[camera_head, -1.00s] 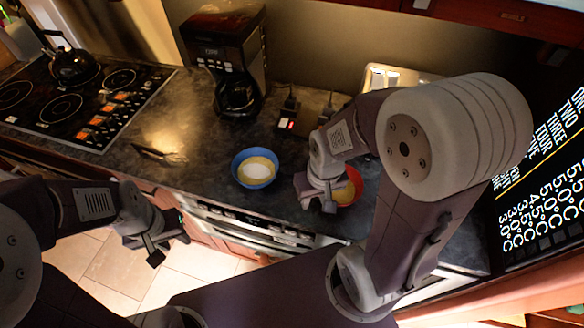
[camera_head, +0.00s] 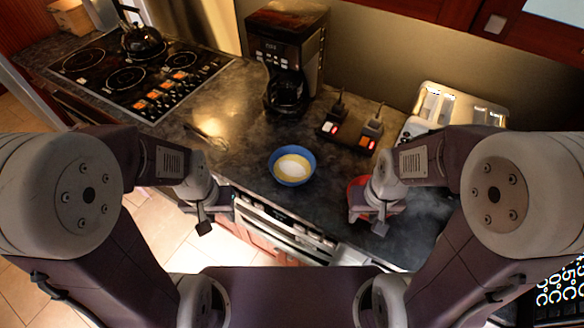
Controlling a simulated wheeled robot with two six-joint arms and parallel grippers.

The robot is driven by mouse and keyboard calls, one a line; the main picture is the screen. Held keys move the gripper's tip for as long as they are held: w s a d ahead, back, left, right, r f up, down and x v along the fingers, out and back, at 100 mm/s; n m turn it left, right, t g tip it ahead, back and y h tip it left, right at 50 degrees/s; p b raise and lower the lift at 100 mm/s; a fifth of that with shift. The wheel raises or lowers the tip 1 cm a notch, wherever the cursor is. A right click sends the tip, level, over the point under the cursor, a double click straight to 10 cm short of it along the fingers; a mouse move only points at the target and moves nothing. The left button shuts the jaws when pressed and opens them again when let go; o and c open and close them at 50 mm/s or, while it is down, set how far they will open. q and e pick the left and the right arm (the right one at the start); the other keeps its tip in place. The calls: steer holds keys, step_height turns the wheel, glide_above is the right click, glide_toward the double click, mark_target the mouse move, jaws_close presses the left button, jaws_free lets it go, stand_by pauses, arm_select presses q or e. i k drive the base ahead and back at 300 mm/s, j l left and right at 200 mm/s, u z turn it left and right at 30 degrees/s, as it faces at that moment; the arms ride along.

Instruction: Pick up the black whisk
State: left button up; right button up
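The black whisk (camera_head: 205,136) appears as a thin dark tool lying on the dark counter, right of the stovetop; its fine shape is hard to make out. My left gripper (camera_head: 213,215) is in front of the counter edge, nearer to me than the whisk and apart from it. It looks open and empty. My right gripper (camera_head: 367,221) is over the right part of the counter, in front of a red bowl (camera_head: 357,184) that it partly hides. It looks open, with nothing seen between its fingers.
A blue bowl (camera_head: 292,180) with pale contents stands mid-counter. The stovetop (camera_head: 140,75) with a kettle (camera_head: 141,40) is at left. Counter around the whisk is clear.

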mark_target(185, 124)
steer(key=i+j+z, duration=0.15)
steer(key=j+z, duration=0.3)
steer(key=j, duration=0.4)
steer(key=j+z, duration=0.4)
steer(key=j, duration=0.45)
